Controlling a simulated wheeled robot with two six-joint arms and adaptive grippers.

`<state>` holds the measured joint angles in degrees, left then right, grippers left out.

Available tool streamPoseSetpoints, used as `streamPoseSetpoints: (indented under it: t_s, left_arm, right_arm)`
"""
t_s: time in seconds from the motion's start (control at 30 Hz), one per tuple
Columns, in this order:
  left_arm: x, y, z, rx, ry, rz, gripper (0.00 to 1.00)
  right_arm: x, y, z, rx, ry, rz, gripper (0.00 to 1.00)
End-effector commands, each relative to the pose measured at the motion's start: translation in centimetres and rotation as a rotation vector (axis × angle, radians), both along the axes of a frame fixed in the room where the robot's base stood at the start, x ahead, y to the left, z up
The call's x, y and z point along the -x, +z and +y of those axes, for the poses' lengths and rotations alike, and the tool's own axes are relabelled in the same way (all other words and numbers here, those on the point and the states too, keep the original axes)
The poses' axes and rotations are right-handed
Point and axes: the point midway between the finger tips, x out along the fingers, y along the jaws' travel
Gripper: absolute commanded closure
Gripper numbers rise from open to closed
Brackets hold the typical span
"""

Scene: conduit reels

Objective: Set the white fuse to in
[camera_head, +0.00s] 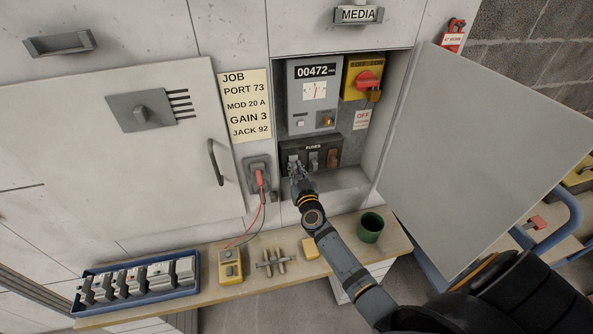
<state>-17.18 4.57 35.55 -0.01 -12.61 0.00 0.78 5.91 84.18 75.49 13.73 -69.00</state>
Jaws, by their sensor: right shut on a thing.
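The fuse block (320,146), labelled FUSES, sits low inside the open cabinet. It holds a pale fuse (293,158) at the left, a grey one (314,161) in the middle and a brown one (333,158) at the right. My right gripper (297,169) reaches in from below and is shut on the pale left fuse, which I take to be the white one. The fingers hide its lower part, so I cannot tell how deep it sits. My left gripper is out of view.
A meter panel (302,118) and a yellow switch with a red knob (368,79) are above the fuses. The cabinet door (470,140) stands open at right. A green cup (370,228), yellow meter (230,268) and blue tray (120,303) stand on the shelf below.

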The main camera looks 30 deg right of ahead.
Motion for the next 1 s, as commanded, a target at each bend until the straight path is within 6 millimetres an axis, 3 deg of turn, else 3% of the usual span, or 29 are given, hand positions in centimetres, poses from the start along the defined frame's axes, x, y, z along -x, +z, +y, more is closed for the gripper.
streamPoseSetpoints:
  t_s: [0.03,0.2,0.63,1.0]
  left_arm:
    - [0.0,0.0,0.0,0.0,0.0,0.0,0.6]
    - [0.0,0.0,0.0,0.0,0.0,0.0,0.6]
    - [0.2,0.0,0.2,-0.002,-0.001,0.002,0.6]
    - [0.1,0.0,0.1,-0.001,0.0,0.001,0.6]
  right_arm:
    - [-0.1,0.3,0.0,0.001,-0.001,-0.005,0.81]
    - [-0.1,0.2,0.0,0.001,0.0,-0.004,0.6]
    - [0.5,0.1,0.1,-0.001,0.0,-0.002,0.6]
    - [8.5,0.0,2.0,-0.001,-0.001,0.0,0.6]
